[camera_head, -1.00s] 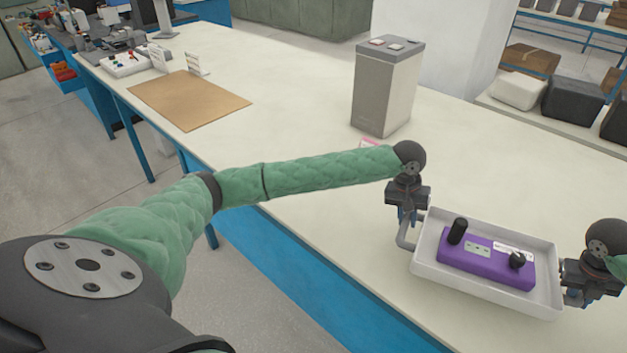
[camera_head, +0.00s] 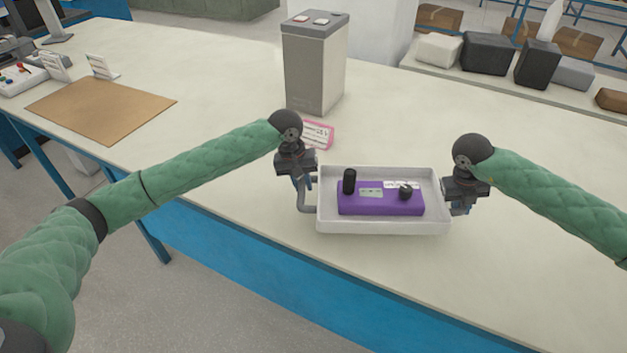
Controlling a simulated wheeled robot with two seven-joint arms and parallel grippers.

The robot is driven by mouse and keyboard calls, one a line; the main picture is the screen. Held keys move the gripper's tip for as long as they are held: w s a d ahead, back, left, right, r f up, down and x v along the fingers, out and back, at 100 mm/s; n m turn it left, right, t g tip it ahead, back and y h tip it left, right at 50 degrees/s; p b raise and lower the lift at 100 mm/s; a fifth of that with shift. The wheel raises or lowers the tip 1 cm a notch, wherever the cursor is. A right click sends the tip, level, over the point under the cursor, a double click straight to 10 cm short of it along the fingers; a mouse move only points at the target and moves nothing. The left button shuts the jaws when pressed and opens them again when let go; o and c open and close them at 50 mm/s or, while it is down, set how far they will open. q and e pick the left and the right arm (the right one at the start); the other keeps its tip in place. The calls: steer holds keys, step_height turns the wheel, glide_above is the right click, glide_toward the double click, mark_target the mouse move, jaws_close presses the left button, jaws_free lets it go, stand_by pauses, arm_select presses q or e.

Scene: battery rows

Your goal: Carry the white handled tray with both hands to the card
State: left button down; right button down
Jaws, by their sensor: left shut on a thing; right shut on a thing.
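The white tray (camera_head: 382,226) is in the middle of the head view, near the table's front edge. It holds a purple block (camera_head: 380,206) with a black post, a dark knob and pale labels on it. My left gripper (camera_head: 304,184) is shut on the handle at the tray's left end. My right gripper (camera_head: 454,204) is shut on the right end, whose handle is mostly hidden. I cannot tell whether the tray touches the table. A pink-edged white card (camera_head: 318,134) lies behind the tray's left end, partly hidden by my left gripper.
A tall grey battery-like box (camera_head: 315,65) stands just behind the card. A flat brown board (camera_head: 100,108) lies at the far left of the white table (camera_head: 222,92), with small stands behind it. The tabletop right of the tray is clear. Dark and pale boxes sit on a back shelf.

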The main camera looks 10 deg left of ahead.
mark_target(306, 202)
arm_select(q)
steer(key=shift+f, duration=0.15)
arm_select(e)
steer(key=shift+f, duration=0.1)
